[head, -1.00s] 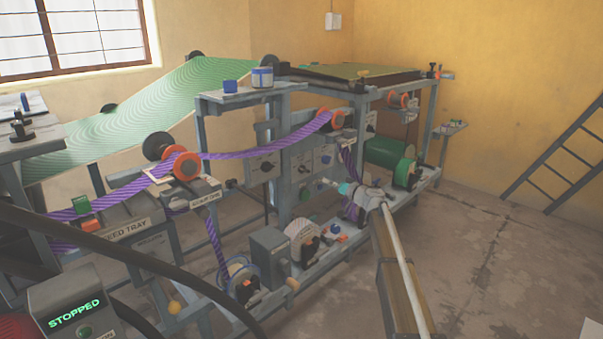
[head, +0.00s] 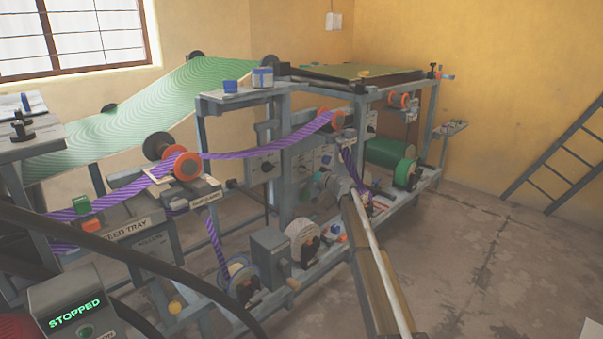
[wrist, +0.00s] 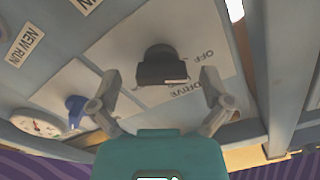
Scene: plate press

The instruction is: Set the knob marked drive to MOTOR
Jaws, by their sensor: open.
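The drive knob (wrist: 163,66) is black and sits on a pale plate in the wrist view. The plate (wrist: 115,50) carries the words OFF and DRIVE, which appear upside down. A small light mark shows on the knob's lower edge. No MOTOR label can be read. My gripper (wrist: 161,78) is open, with one finger to each side of the knob and clear gaps between. I cannot tell how far the fingertips are from the plate. In the head view my gripper (head: 327,180) is at the machine's front panel, and the arm hides part of that area.
In the wrist view a blue knob (wrist: 75,108) and a round dial (wrist: 36,125) lie to the left, with a NEW RUN label (wrist: 25,46). A grey frame post (wrist: 290,70) stands close on the right. The display (head: 75,312) reads STOPPED.

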